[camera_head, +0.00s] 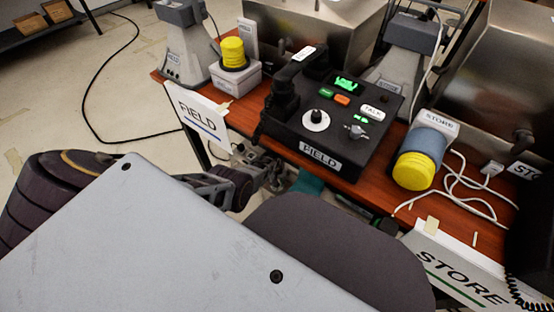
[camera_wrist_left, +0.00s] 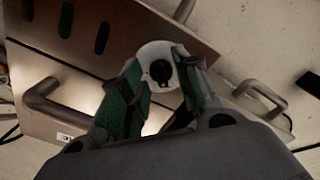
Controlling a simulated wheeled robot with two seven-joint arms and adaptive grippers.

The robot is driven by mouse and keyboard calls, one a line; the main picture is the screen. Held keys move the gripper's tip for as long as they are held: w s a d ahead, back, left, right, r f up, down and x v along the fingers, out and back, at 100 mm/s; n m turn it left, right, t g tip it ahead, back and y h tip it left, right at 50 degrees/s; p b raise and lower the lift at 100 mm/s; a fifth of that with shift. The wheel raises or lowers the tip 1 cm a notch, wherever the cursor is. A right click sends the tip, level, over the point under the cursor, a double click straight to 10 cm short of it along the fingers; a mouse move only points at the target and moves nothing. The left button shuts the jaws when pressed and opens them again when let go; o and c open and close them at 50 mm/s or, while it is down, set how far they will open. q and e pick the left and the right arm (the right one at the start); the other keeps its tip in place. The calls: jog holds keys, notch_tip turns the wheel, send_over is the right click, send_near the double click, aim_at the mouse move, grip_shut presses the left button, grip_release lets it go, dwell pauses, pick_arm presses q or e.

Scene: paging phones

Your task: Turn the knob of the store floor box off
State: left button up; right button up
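In the left wrist view, a white round disc with a dark knob (camera_wrist_left: 160,72) at its centre sits on a brushed metal box (camera_wrist_left: 45,68). My left gripper (camera_wrist_left: 158,62) reaches over it, its two green-padded fingers apart, one on each side of the knob. I cannot tell whether either finger touches the disc; the knob shows free between them. A small white label on the metal box is too small to read. In the head view my left gripper (camera_head: 265,173) is low, beside the table's front edge and partly hidden.
The wooden table (camera_head: 375,202) holds a black FIELD console (camera_head: 340,150), a STORE beacon with yellow cap (camera_head: 414,170), a white-based yellow button (camera_head: 233,52) and large steel boxes (camera_head: 310,25). FIELD (camera_head: 196,115) and STORE (camera_head: 455,270) signs hang in front. Curved metal handles (camera_wrist_left: 45,105) flank the gripper.

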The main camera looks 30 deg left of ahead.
pick_arm(q)
jog(key=shift+r, duration=0.25)
notch_tip(320, 180, up, 11)
jog(key=shift+r, duration=0.15)
dwell(1.4)
jog(key=shift+s, duration=0.15)
dwell(0.6)
